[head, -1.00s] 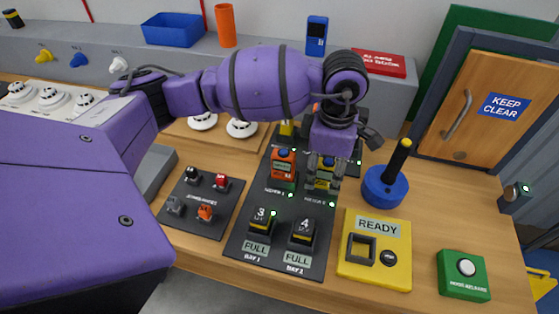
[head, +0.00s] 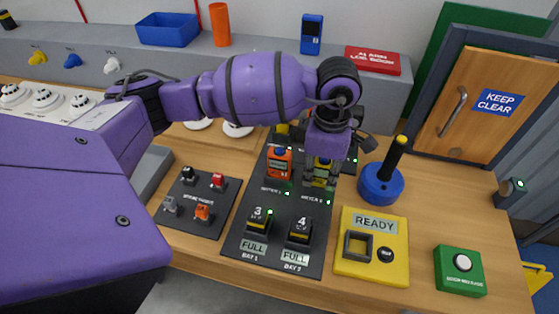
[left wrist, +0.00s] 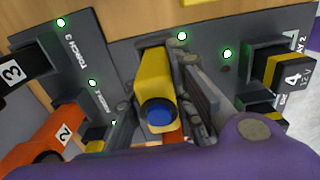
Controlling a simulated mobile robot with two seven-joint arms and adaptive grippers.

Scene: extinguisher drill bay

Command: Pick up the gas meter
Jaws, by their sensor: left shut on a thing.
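A yellow block-shaped device with a blue round end, which I take to be the gas meter (left wrist: 158,85), stands in the dark dock panel (head: 258,222). My left gripper (head: 320,172) is over it from above, its fingers on either side and shut on it. In the left wrist view the gripper (left wrist: 165,112) has the device between its fingers. In the head view the gripper hides most of the device. I cannot tell whether it is clear of its slot. My right gripper is not in view.
An orange device (head: 278,163) stands close on the left. Batteries 3 (head: 258,221) and 4 (head: 299,232) sit in front. A blue round holder with a black upright handle (head: 381,185) is on the right, near a yellow READY box (head: 371,270). A blue device (head: 311,34) stands on the shelf behind.

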